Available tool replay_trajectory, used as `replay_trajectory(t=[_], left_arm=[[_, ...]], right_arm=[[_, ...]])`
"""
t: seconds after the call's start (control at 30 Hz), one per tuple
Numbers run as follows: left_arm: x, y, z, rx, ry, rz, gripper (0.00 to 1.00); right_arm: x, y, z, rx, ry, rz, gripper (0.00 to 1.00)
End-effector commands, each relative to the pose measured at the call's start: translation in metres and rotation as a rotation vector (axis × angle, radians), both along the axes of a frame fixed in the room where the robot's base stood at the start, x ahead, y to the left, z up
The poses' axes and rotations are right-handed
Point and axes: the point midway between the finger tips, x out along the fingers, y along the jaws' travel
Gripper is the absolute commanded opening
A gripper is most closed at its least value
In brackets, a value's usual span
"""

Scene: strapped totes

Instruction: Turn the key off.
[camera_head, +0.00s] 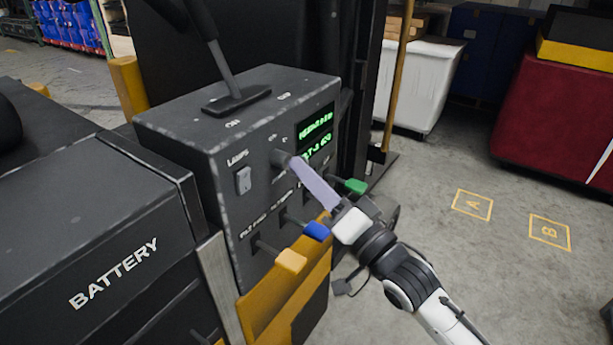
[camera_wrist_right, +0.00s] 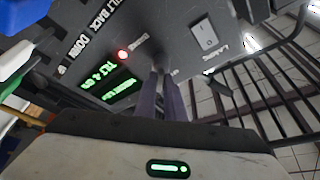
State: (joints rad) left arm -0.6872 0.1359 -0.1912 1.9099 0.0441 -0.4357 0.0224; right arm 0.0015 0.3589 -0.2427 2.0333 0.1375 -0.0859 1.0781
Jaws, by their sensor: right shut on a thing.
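The key (camera_head: 282,158) sits on the dark control panel (camera_head: 225,140), left of the green-lit display (camera_head: 315,130). Only a small grey part of it shows; my fingers cover the rest, so its turn position cannot be read. My right gripper (camera_head: 296,165) reaches in from the lower right, its long pale purple fingers shut on the key. In the right wrist view the fingertips (camera_wrist_right: 161,74) come together at the panel face, and the key is mostly hidden between them. A red light (camera_wrist_right: 122,54) glows beside it. My left gripper is not in view.
Levers with orange (camera_head: 291,260), blue (camera_head: 317,231) and green (camera_head: 354,186) knobs stick out below, close to my right gripper. A tall lever (camera_head: 222,65) rises from the top. Floor at the right is open.

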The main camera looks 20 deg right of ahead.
Motion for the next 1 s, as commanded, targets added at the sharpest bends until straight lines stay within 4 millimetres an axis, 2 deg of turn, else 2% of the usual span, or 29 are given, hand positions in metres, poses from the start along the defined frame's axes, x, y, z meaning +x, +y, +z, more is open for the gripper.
replay_trajectory(t=[0.6,1.0], left_arm=[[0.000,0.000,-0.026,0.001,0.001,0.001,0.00],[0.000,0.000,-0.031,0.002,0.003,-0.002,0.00]], right_arm=[[0.003,-0.004,-0.005,-0.449,-0.347,0.000,0.00],[0.004,-0.005,-0.003,-0.618,-0.480,0.000,0.00]])
